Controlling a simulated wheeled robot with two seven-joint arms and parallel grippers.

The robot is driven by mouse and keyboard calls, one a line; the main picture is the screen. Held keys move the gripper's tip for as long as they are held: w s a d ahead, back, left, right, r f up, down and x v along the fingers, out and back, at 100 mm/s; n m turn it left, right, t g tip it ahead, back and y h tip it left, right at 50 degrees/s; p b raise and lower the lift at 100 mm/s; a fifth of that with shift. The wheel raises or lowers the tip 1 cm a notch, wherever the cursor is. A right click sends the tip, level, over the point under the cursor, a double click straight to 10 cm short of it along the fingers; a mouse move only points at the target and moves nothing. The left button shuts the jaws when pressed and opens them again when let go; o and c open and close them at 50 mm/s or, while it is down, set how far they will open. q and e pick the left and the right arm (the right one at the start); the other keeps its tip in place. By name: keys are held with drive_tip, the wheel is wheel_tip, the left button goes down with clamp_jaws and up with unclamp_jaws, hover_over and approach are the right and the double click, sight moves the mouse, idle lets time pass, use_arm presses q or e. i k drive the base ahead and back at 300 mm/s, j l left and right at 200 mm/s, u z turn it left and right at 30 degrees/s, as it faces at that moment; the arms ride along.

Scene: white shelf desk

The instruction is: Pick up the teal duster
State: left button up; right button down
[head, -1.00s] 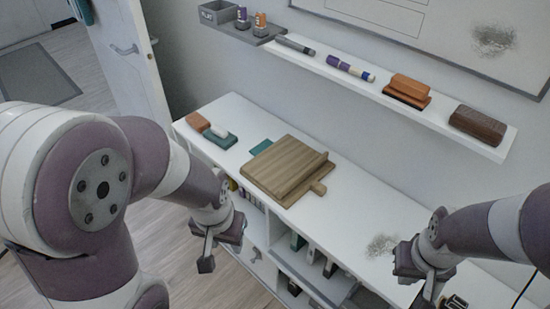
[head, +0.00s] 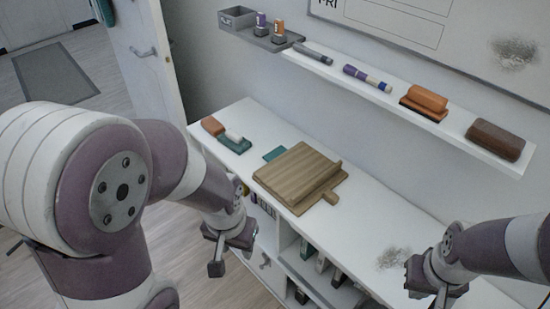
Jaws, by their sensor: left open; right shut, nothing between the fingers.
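A teal duster (head: 233,145) with a small white piece on top lies near the left end of the white desk, next to an orange-brown block (head: 212,126). Another flat teal piece (head: 274,155) shows beside a wooden board (head: 290,180); part of it looks covered by the board, and I cannot tell what it is. My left gripper (head: 228,252) is open and empty in front of the desk's front edge, below the duster in the picture. My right gripper (head: 434,288) is shut and empty by the right part of the desk, far from the duster.
A wall shelf (head: 400,116) above the desk holds a grey box (head: 237,18), markers, an orange duster (head: 426,99) and a brown one (head: 496,138). Several items stand in compartments below the desktop. The desktop right of the board is mostly clear, with a grey smudge (head: 392,259).

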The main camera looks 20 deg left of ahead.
sight(235, 142)
drive_tip(key=i+j+z, duration=0.2)
drive_tip(key=j, duration=0.3)
drive_tip(key=i+j+z, duration=0.2)
drive_tip(key=j, duration=0.35)
drive_tip(key=i+j+z, duration=0.2)
drive_tip(key=j, duration=0.4)
drive_tip(key=i+j+z, duration=0.2)
drive_tip(key=j, duration=0.35)
drive_tip(key=j+z, duration=0.2)
drive_tip(key=j, duration=0.4)
